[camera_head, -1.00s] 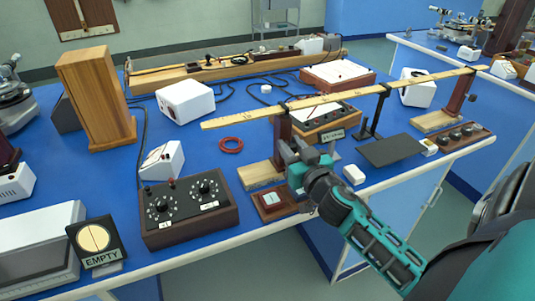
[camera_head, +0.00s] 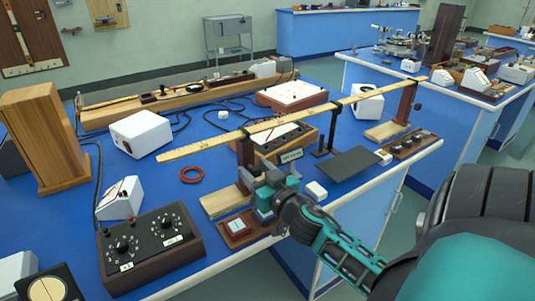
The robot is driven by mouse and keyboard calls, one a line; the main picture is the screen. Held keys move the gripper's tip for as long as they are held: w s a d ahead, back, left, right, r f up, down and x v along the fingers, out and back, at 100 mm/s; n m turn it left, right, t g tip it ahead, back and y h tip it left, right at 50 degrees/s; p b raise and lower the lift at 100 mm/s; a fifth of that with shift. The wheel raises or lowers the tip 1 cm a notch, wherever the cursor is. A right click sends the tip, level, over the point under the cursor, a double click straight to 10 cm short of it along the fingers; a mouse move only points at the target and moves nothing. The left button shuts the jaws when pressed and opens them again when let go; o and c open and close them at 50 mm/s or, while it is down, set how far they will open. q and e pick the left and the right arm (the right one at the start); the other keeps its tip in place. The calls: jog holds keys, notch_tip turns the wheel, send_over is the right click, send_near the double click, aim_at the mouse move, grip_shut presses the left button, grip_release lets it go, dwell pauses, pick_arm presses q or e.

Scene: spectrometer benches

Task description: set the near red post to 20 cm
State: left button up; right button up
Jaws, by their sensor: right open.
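The near red post (camera_head: 246,153) stands upright on a pale wooden block (camera_head: 222,202) near the bench's front edge. It supports the left part of a long wooden metre stick (camera_head: 205,145), held by a dark clip at its top. My right gripper (camera_head: 262,184) is at the lower part of this post, on its right, with its jaws open. It hides part of the post's foot; whether the jaws touch or straddle the post, I cannot tell. The stick's scale is too small to read. The far red post (camera_head: 406,103) carries the stick's right end. My left gripper is not in view.
A black stand (camera_head: 325,140) rises under the stick's middle. A dial box (camera_head: 150,245) stands at front left.

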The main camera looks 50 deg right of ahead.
jog(key=v, duration=1.2)
jog(key=shift+s+b, duration=0.25)
jog(key=shift+b, duration=0.2)
jog(key=shift+a, duration=0.1)
jog(key=s+a+f+g, duration=0.1)
jog(key=a+f+g, duration=0.5)
jog(key=f+g, duration=0.2)
jog(key=s+a+f+n+g+y, duration=0.35)
jog(key=s+a+n+g, duration=0.2)
jog(key=s+a, duration=0.35)
jog(key=w+a+f+t+y+p, duration=0.2)
jog(key=w+a+f+t, duration=0.2)
jog(key=w+f+t, duration=0.2)
jog(key=shift+w+f+t, duration=0.35)
jog(key=shift+w+f, duration=0.1)
jog(key=shift+w, duration=0.6)
